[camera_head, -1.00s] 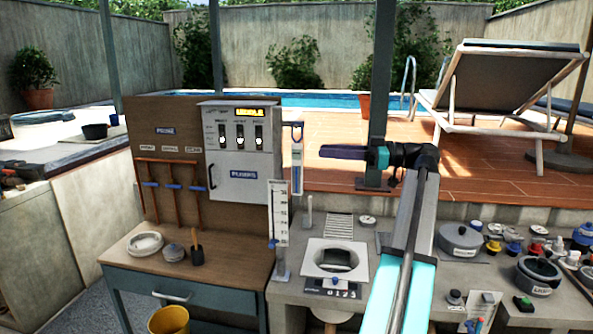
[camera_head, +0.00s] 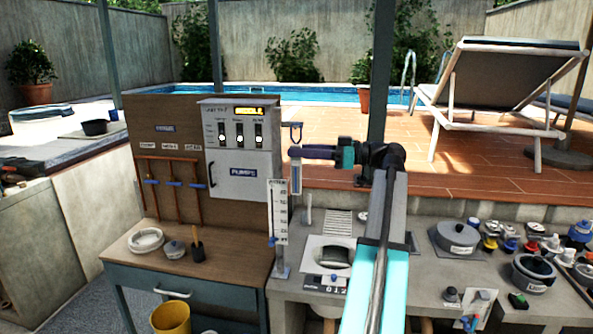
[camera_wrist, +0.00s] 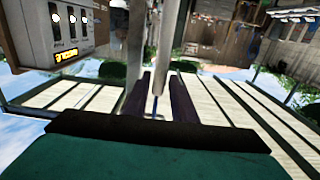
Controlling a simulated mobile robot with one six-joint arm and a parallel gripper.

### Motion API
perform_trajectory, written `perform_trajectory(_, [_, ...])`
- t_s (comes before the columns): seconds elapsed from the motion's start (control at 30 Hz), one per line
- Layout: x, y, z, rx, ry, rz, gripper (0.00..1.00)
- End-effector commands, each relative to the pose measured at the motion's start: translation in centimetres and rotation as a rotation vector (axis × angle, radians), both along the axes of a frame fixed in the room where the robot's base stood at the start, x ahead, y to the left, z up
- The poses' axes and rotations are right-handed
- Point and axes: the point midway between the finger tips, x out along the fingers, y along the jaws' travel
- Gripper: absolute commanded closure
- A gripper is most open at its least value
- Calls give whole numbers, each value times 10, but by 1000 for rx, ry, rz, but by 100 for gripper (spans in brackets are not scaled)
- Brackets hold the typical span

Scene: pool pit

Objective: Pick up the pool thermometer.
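The pool thermometer seems to be the slim pale hanging piece (camera_head: 296,182) beside the grey control box, with a dark loop above it. My gripper (camera_head: 293,153) lies level across its upper part and hides some of it. In the wrist view the two dark purple fingers (camera_wrist: 159,98) stand apart, with a gap between them. A pale upright strip and a thin blue line show in and beyond that gap; I cannot tell whether they are the thermometer. Contact is not clear.
The grey control box (camera_head: 241,152) and its wooden panel (camera_head: 160,125) stand close to the left. A scaled white gauge (camera_head: 280,213) stands just below. The stone counter (camera_head: 405,285) holds pots and bottles at right. A lounger (camera_head: 500,85) stands behind on the deck.

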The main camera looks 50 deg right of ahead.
Motion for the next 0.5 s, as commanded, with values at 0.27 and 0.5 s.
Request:
perform_trajectory(0.27, [7,4,2,1,1,1,77])
perform_trajectory(0.5, [26,15,4,0,1,2,77])
